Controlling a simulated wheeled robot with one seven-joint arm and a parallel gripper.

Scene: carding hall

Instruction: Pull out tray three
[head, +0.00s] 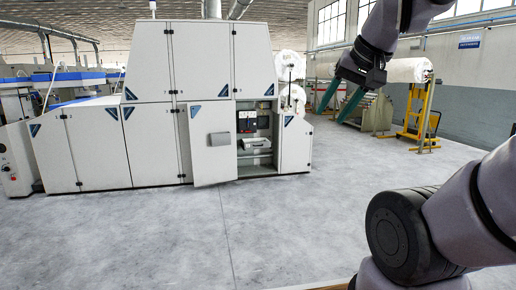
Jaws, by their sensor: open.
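No tray marked three can be made out. A white machine cabinet (100,148) stands across the floor with one compartment (254,130) open. Its door (212,165) is swung outward. Inside are a small dark panel and a pale grey part (256,144) low down, too small to identify. My gripper (329,116) hangs from the upper right, its two teal fingers apart and nothing visible between them. In the picture it is right of the cabinet and appears much nearer to me.
A white roll (408,70) rests by a yellow stand (421,115) at the right, near a green-framed machine (376,110). White rolls (291,66) show at the cabinet's right end. The grey floor (240,225) before the cabinet is clear. The open door juts into it.

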